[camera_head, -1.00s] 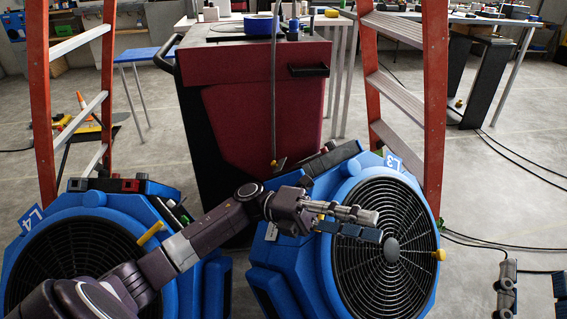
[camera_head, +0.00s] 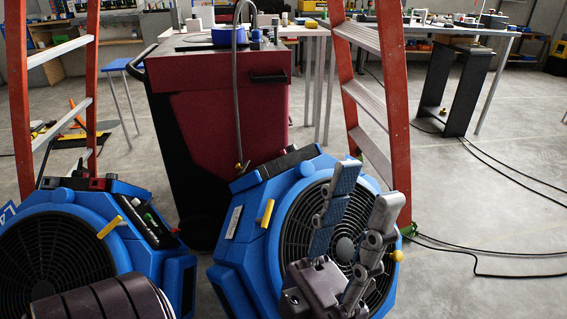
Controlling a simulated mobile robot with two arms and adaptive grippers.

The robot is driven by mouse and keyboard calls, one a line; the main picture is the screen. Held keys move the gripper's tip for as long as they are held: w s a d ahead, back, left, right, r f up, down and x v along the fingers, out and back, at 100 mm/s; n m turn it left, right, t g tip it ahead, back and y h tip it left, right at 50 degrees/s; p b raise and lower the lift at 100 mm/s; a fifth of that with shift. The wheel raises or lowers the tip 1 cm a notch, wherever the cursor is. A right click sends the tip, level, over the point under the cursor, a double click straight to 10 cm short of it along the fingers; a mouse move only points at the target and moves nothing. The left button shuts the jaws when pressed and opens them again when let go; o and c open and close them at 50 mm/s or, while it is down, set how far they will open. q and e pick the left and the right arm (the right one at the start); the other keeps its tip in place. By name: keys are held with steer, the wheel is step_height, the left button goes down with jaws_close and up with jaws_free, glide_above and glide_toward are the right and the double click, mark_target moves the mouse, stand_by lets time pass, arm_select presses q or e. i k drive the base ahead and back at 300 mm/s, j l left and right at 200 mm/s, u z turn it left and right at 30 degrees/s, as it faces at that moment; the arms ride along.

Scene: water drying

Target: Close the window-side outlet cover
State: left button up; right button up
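My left gripper (camera_head: 368,182) points upward in front of the right blue fan (camera_head: 238,262), its two jointed fingers spread apart with nothing between them. It overlaps the fan's round black grille in the picture; I cannot tell whether it touches. A second blue fan (camera_head: 178,280) stands at the left, partly hidden by my arm. Both fans have black panels on top; the left one's panel (camera_head: 137,212) bears small white and green parts. I cannot make out for certain which part is the outlet cover. My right gripper is not in view.
A dark red cart (camera_head: 220,115) with a hose stands behind the fans, between orange ladder legs (camera_head: 388,110). Black cables (camera_head: 480,250) lie on the floor at right. Tables (camera_head: 455,30) stand at the back. The floor at right is mostly clear.

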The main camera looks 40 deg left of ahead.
mark_target(243, 169)
steer(key=i+l+z, duration=0.1)
steer(key=i+l, duration=0.55)
steer(key=i+l+z, duration=0.1)
steer(key=i+l, duration=0.45)
steer(key=i, duration=0.2)
steer(key=i+j+u, duration=0.15)
steer(key=i+u, duration=0.45)
steer(key=u, duration=0.2)
steer(key=i+u, duration=0.45)
steer(key=i+l+u, duration=0.15)
steer(key=u, duration=0.25)
steer(key=i+l+u, duration=0.5)
steer(key=u, duration=0.25)
steer(key=i+l+u, duration=0.2)
steer(key=i+u, duration=0.15)
steer(key=i+l+u, duration=0.2)
steer(key=u, duration=0.15)
steer(key=j+z, duration=0.15)
steer(key=j, duration=0.15)
